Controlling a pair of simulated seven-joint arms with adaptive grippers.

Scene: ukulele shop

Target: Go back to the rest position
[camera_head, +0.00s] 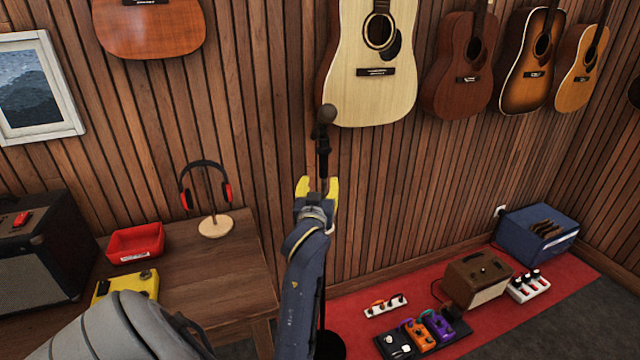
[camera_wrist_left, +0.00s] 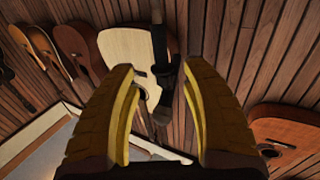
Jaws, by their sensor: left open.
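My left gripper (camera_head: 317,187) is raised near the middle of the head view, its yellow fingers pointing up. In the left wrist view its two fingers (camera_wrist_left: 159,68) are spread wide with nothing held between them. A dark microphone (camera_head: 325,114) on a stand shows just above the fingers in the head view. In the left wrist view the microphone (camera_wrist_left: 161,112) appears upside down in the gap between the fingers, seemingly beyond them. I cannot tell how far it is from the fingertips. My right gripper is in neither view.
A wooden table (camera_head: 190,285) at the left holds a red tray (camera_head: 136,241), red-black headphones (camera_head: 206,185) on a stand and a yellow pedal (camera_head: 130,287). An amplifier (camera_head: 40,255) stands far left. Guitars (camera_head: 372,60) hang on the wall. Pedals (camera_head: 415,335) sit on the red carpet at right.

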